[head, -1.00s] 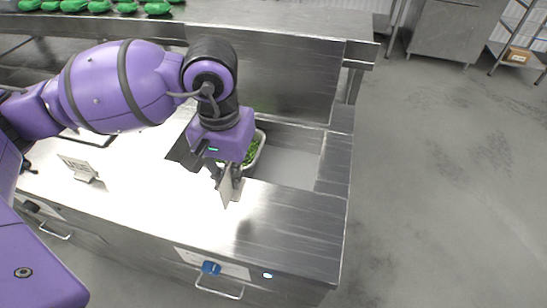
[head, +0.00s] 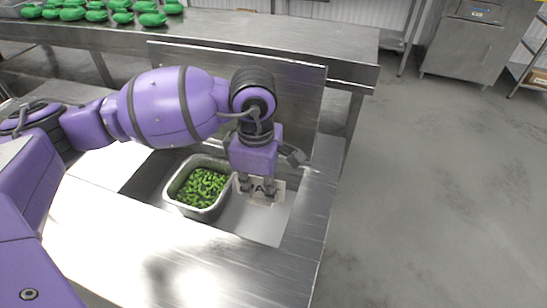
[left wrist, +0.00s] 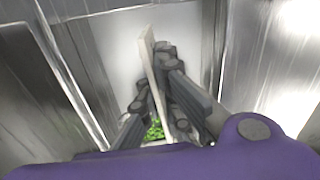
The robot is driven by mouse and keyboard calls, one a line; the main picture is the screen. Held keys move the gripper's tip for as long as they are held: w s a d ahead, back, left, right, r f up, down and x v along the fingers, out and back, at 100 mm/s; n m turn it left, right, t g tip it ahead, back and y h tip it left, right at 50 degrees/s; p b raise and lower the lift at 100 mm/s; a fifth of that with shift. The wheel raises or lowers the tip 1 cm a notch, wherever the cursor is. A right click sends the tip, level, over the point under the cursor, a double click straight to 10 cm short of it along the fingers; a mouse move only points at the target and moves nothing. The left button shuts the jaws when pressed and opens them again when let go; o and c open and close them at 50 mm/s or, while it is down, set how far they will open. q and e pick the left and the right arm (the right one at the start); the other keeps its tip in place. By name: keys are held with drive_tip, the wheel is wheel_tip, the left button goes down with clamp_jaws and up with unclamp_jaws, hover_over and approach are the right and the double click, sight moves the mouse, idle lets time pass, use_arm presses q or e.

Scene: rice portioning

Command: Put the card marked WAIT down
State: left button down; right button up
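The card (head: 280,188) is white with dark letters; "WA" shows and my fingers cover part of the rest. My left gripper (head: 258,188) is shut on it and holds it roughly upright over the pale floor of the recessed bay (head: 245,220), right of the metal pan. In the left wrist view the card (left wrist: 148,62) is a thin pale edge between the two fingers (left wrist: 155,95). I cannot tell whether its lower edge touches the floor. My right gripper is not in view.
A metal pan (head: 172,192) with green pieces stands in the bay, just left of the card. A steel counter (head: 120,235) lies in front and is clear. A raised panel (head: 290,90) stands behind. Green items (head: 100,15) lie on the back table.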

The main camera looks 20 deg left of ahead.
use_arm(q)
drive_tip(key=n, duration=0.1)
drive_tip(key=w+f+n, duration=0.1)
drive_tip(key=n, duration=0.1)
drive_tip(key=f+n, duration=0.1)
drive_tip(key=shift+w+d+f+n+b, duration=0.1)
drive_tip(key=shift+w+d+n+b, duration=0.05)
drive_tip(key=shift+d+n+b, duration=0.15)
drive_tip(key=f+n, duration=0.1)
drive_tip(key=f, duration=0.2)
drive_tip(key=f+n, duration=0.1)
drive_tip(key=f, duration=0.3)
drive_tip(key=w+f+n, duration=0.1)
drive_tip(key=f, duration=0.3)
drive_tip(key=shift+d, duration=0.15)
drive_tip(key=shift+f, duration=0.1)
drive_tip(key=c, duration=2.4)
unclamp_jaws()
drive_tip(key=o, duration=0.4)
